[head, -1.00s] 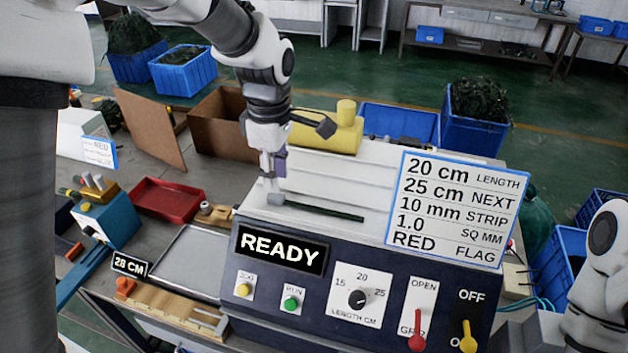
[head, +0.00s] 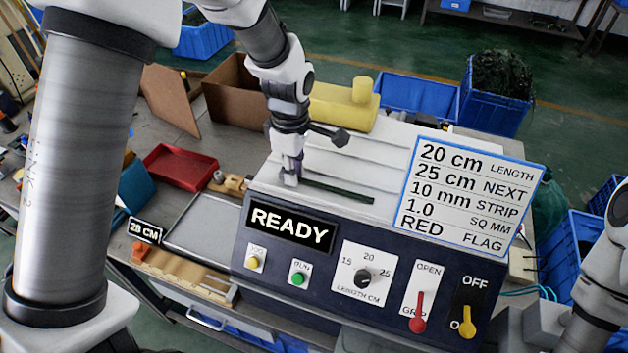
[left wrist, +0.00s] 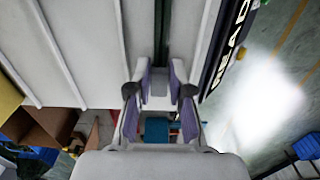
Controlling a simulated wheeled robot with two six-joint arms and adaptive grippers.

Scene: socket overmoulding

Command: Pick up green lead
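The green lead (head: 339,192) is a thin dark green strip lying along the sloped white top of the cutting machine. It also shows in the left wrist view (left wrist: 163,40), running away from between my fingers. My left gripper (head: 290,174) is over the left end of the strip, pointing down beside a small grey block. In the left wrist view its two purple-padded fingers (left wrist: 159,80) stand apart, with the strip's line and the grey block between them. I see no firm contact with the lead. My right arm shows at the right edge; its gripper is out of view.
The machine's dark front panel (head: 340,262) has a READY display, knob and levers. A settings board (head: 470,200) stands at its right. A yellow part (head: 345,105) is behind. A red tray (head: 180,167) and a grey tray (head: 205,228) lie left.

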